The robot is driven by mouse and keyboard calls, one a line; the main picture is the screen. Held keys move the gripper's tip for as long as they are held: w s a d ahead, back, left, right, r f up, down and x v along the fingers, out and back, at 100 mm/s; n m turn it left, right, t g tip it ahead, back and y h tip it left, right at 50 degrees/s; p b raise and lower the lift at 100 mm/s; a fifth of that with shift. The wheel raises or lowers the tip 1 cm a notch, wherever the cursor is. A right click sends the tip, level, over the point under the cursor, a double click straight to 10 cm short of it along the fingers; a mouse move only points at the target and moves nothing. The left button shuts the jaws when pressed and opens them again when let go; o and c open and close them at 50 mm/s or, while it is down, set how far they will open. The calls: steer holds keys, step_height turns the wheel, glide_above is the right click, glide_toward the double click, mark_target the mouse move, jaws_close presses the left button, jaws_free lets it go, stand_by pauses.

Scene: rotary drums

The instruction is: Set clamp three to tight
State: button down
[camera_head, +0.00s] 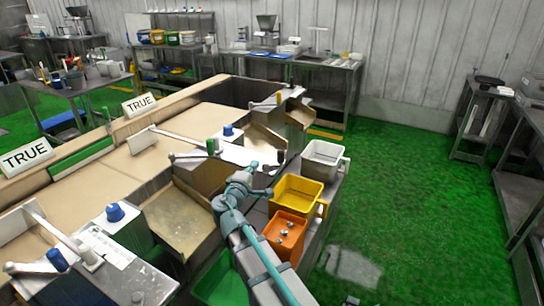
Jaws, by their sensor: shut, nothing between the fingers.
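Several clamp-like levers stand along the drum bench, and I cannot read which is number three. One lever with a pale knob (32,267) is at the lower left, beside a blue-knobbed post. A far lever (262,104) is at the back of the bench. My gripper (262,190) is at the end of my grey and teal arm, above the bench's right edge. It looks shut and empty, small and partly hidden by my wrist. It is apart from the lower-left lever.
White (324,160), yellow (297,191), orange (287,236) and green (221,282) bins line the bench's right side. A blue knob (115,212) and another (228,130) stand on it. TRUE signs (27,156) stand behind. Green floor at right is mostly clear.

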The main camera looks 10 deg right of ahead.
mark_target(272, 163)
steer(key=p+x, duration=0.4)
steer(key=x, duration=0.6)
steer(key=shift+w+r, duration=0.15)
steer(key=shift+w, duration=0.15)
steer(key=s+d, duration=0.1)
steer(key=s+p, duration=0.1)
steer(key=shift+s+d, duration=0.35)
steer(key=shift+d, duration=0.05)
steer(key=shift+s+d, duration=0.45)
steer(key=shift+d+f+h, duration=0.15)
steer(key=shift+f+h, duration=0.1)
steer(key=shift+h, duration=0.05)
